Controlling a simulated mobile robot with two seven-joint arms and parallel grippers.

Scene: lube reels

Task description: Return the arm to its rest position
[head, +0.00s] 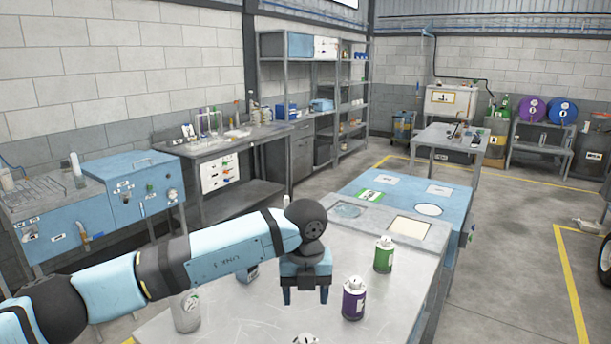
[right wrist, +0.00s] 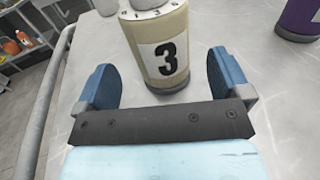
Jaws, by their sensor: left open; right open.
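My left arm reaches in from the left in the head view, and its left gripper (head: 306,292) hangs open and empty above the grey worktable (head: 240,318). A purple canister (head: 354,299) stands right of it, and a green canister (head: 384,255) stands farther back. In the right wrist view my right gripper (right wrist: 164,88) is open, with its two blue fingers apart. A cream canister marked 3 (right wrist: 158,42) stands upright just beyond and between the fingers, with gaps at both sides. The right gripper is not seen in the head view.
A blue cart (head: 400,190) adjoins the table's far end. A bench (head: 225,150) and shelves (head: 355,95) line the wall. Open floor (head: 515,270) lies to the right. Another purple canister view shows in the right wrist view (right wrist: 299,18).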

